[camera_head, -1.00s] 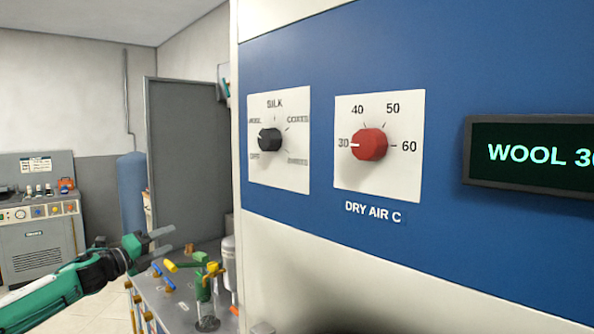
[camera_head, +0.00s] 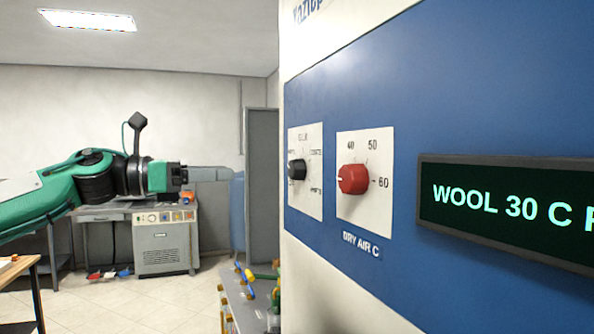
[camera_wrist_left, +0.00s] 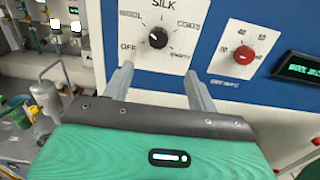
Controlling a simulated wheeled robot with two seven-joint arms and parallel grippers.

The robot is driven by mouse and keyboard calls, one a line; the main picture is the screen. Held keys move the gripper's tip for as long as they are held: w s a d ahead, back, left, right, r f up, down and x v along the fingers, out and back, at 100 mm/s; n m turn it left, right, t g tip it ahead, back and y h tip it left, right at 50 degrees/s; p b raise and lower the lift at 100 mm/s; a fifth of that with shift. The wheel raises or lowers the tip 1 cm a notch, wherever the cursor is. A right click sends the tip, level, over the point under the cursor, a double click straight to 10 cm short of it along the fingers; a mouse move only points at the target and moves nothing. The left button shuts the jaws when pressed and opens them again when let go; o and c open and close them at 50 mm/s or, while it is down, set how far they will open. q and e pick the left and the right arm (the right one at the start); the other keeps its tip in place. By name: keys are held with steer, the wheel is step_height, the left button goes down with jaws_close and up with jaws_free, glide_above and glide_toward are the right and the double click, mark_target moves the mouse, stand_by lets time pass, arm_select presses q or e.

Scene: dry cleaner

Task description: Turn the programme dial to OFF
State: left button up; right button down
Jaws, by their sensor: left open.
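The programme dial (camera_head: 297,169) is a black knob on a white plate on the blue panel. It also shows in the left wrist view (camera_wrist_left: 158,38), with OFF, WOOL, SILK and COATS marked around it. Its white mark seems to point up-left towards WOOL. The display (camera_head: 505,205) reads WOOL 30 C, cut off at the right. My left gripper (camera_head: 228,174) is open and empty, left of the dial and apart from it. In the left wrist view its two fingers (camera_wrist_left: 160,78) reach towards the panel, just below the dial. My right gripper is out of view.
A red temperature dial (camera_head: 353,179) sits right of the programme dial, marked DRY AIR C, its mark near 30. A bench (camera_head: 243,305) with coloured fittings stands low beside the panel. A grey machine (camera_head: 163,245) stands far back.

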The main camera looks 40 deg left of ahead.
mark_target(291, 171)
arm_select(q)
steer(key=p+x, duration=0.6)
steer(key=x, duration=0.5)
steer(key=shift+w+r+p, duration=0.1)
steer(key=shift+w+p, duration=0.2)
steer(key=shift+p, duration=0.1)
steer(key=shift+p+x, duration=0.5)
steer(key=shift+x, duration=0.4)
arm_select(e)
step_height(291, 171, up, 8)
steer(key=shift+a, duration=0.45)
arm_select(q)
steer(key=shift+c, duration=0.2)
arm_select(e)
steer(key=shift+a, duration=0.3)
arm_select(q)
steer(key=c, duration=0.9)
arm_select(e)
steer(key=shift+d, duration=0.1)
